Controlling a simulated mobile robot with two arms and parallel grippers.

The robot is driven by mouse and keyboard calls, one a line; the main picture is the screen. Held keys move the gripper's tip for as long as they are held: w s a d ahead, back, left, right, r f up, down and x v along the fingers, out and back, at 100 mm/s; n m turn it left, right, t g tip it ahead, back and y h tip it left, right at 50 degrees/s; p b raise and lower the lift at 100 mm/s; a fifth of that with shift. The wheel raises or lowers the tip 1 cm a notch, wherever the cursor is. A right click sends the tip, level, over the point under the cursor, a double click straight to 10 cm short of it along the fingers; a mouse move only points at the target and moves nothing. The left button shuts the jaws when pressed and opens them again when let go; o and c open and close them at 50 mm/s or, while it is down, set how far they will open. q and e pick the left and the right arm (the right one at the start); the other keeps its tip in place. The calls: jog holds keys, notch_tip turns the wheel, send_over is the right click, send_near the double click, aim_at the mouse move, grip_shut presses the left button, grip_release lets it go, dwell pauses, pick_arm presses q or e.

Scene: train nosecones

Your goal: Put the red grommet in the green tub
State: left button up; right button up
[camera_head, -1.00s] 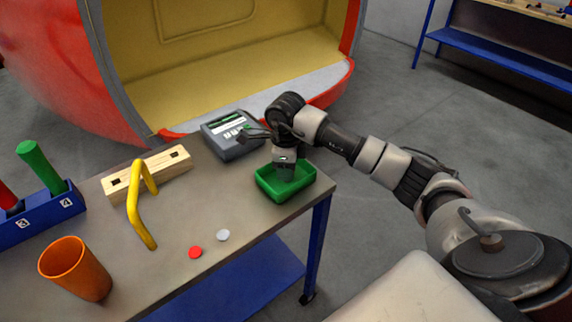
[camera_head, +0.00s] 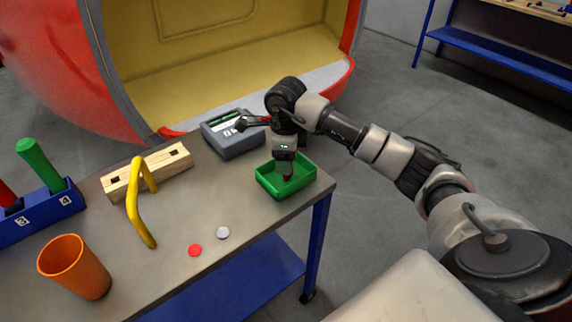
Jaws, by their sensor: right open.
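The green tub (camera_head: 263,184) stands at the right end of the grey table. My right gripper (camera_head: 287,171) points straight down over the tub, its tips at or inside the opening; it is open. A flat red disc (camera_head: 195,250) lies on the table near the front edge, beside a pale grey disc (camera_head: 223,233). My left gripper is not in view.
A grey device (camera_head: 236,146) stands behind the tub. A wooden block (camera_head: 170,162), a yellow handle (camera_head: 139,220), an orange cup (camera_head: 74,267) and a blue holder (camera_head: 40,218) with a green and a red handle occupy the left. The table (camera_head: 215,205) is clear left of the tub.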

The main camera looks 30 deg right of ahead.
notch_tip(320, 180, up, 9)
jog(key=b, duration=0.1)
jog(key=shift+r, duration=0.2)
